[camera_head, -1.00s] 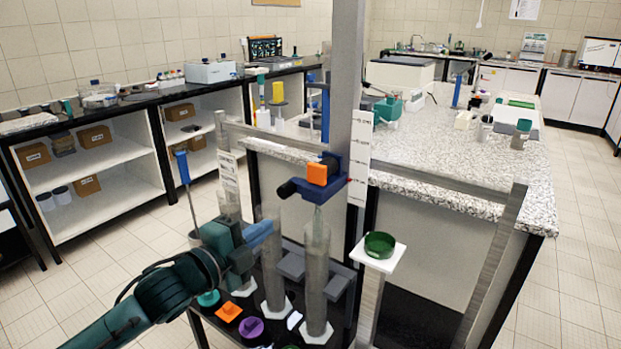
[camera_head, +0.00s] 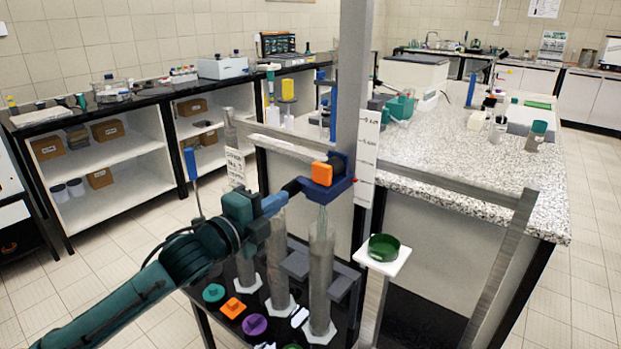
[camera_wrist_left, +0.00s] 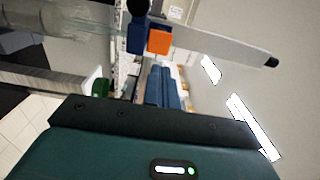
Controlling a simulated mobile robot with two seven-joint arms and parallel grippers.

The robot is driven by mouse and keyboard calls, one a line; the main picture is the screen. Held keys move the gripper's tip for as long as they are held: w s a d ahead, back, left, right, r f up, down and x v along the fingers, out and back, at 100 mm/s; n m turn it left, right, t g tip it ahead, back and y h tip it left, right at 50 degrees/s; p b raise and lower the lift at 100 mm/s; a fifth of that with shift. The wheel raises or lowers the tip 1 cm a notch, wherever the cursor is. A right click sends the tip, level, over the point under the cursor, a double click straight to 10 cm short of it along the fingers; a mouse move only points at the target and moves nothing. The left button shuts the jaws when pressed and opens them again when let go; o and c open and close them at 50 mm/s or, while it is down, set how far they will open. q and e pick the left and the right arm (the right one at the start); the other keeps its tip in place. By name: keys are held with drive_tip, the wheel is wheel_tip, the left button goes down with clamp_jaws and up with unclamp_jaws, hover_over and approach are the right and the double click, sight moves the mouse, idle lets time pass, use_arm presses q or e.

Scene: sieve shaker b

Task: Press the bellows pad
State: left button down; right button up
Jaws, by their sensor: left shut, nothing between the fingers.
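A blue holder (camera_head: 333,187) with an orange block (camera_head: 322,173) is on the grey upright post. A dark round-ended part (camera_head: 292,187), which looks like the bellows pad, sticks out from its left side. In the left wrist view the dark part (camera_wrist_left: 138,7) shows at the top edge, above the blue holder and beside the orange block (camera_wrist_left: 159,41). My left gripper (camera_head: 283,201) is shut and empty, its blue fingers just below and left of the dark part. I cannot tell whether they touch. The fingers also show in the left wrist view (camera_wrist_left: 164,88). My right gripper is out of view.
Clear upright tubes (camera_head: 321,275) stand under the holder, close to my left gripper. A green dish (camera_head: 383,247) sits on a white plate right of the post. Coloured knobs (camera_head: 233,308) lie on the low dark table. A granite bench (camera_head: 460,150) stands behind.

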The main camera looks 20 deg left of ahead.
sight(320, 175)
use_arm(q)
drive_tip(key=p+x, duration=0.1)
drive_tip(key=x, duration=0.9)
drive_tip(key=shift+w+d, duration=0.15)
drive_tip(key=shift+w, duration=0.15)
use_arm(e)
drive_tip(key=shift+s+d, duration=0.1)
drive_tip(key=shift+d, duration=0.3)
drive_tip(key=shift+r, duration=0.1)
